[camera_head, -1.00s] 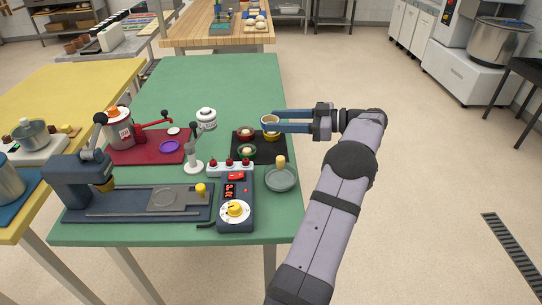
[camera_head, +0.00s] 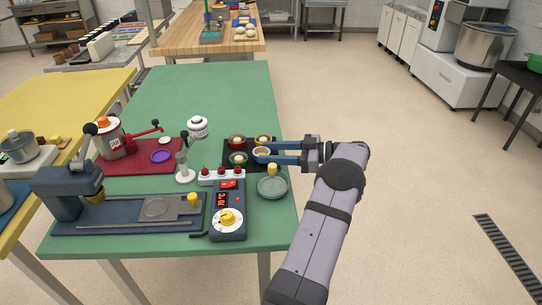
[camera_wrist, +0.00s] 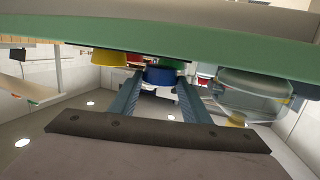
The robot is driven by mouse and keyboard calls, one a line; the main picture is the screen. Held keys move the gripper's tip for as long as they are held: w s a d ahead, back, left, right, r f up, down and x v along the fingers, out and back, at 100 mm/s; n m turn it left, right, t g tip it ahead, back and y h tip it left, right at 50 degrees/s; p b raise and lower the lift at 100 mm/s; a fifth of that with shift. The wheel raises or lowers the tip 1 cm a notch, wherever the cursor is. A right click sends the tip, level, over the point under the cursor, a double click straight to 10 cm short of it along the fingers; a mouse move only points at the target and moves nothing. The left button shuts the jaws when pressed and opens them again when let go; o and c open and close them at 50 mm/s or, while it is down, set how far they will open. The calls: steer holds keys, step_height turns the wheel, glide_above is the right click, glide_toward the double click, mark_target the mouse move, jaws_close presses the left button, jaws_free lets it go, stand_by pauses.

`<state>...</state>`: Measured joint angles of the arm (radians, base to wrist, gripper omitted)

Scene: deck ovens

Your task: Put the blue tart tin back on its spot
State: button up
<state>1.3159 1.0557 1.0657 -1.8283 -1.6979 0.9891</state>
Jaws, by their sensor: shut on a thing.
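The blue tart tin (camera_wrist: 165,75) sits between my fingers in the wrist view, which is upside down. In the head view my gripper (camera_head: 257,155) is shut on this tin (camera_head: 262,154) at the right side of the black mat (camera_head: 229,165). I cannot tell whether the tin touches the mat. A red tin (camera_head: 237,141), a yellow tin (camera_head: 263,139) and a green tin (camera_head: 238,158) stand on the mat, each with pale contents. The yellow tin (camera_wrist: 108,57) also shows beside my finger in the wrist view.
A strip with red knobs (camera_head: 222,177) and a control box (camera_head: 228,211) lie in front left. A small grey lever stand (camera_head: 184,165) is left of the mat. Open floor lies right.

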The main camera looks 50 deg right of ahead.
steer(key=shift+f, duration=0.6)
steer(key=shift+f, duration=0.15)
steer(key=o, duration=1.1)
steer(key=shift+o, duration=0.2)
steer(key=shift+r, duration=0.2)
steer(key=b+v, duration=0.1)
steer(key=v, duration=1.1)
steer(key=shift+f, duration=0.1)
